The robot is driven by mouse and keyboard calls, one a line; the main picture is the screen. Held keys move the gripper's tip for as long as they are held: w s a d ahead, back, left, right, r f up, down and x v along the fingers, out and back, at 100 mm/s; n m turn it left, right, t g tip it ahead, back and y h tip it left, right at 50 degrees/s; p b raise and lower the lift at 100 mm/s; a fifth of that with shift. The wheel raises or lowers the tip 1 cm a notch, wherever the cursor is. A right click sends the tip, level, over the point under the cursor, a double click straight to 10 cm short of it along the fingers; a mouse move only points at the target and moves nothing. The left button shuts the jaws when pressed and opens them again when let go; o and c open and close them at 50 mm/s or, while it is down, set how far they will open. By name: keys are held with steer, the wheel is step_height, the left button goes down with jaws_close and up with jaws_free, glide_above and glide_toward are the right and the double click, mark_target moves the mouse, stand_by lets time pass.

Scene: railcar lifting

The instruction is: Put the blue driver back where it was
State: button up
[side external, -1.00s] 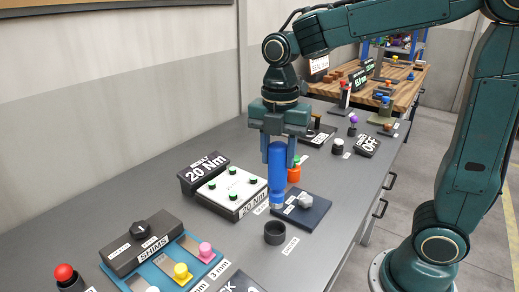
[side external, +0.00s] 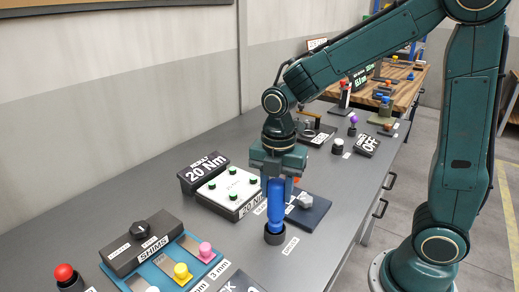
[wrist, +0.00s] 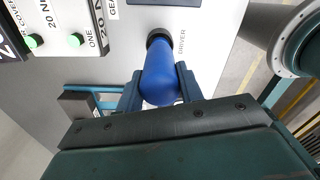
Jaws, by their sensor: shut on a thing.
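The blue driver (side external: 275,206) stands upright in the side external view, with its lower end at the dark round holder (side external: 274,236) on the bench. I cannot tell how deep it sits in the holder. My gripper (side external: 274,183) is above the holder and shut on the driver's upper part. In the wrist view the blue driver (wrist: 160,82) is between the two fingers of my gripper (wrist: 160,85). The dark ring of the holder (wrist: 159,38) shows at its far end, beside the DRIVER label (wrist: 182,40).
A white panel with green buttons (side external: 230,190) and a 20 Nm sign (side external: 204,172) stand to the left. A dark blue tray (side external: 312,211) with a grey part (side external: 305,201) lies to the right. The shims rack (side external: 165,258) is at the front left. Bare bench lies between rack and holder.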

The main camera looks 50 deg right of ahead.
steer(key=shift+f, duration=0.75)
steer(key=o, duration=1)
steer(key=shift+r, duration=0.1)
step_height(320, 180, up, 12)
steer(key=shift+r, duration=0.1)
stand_by(0.4)
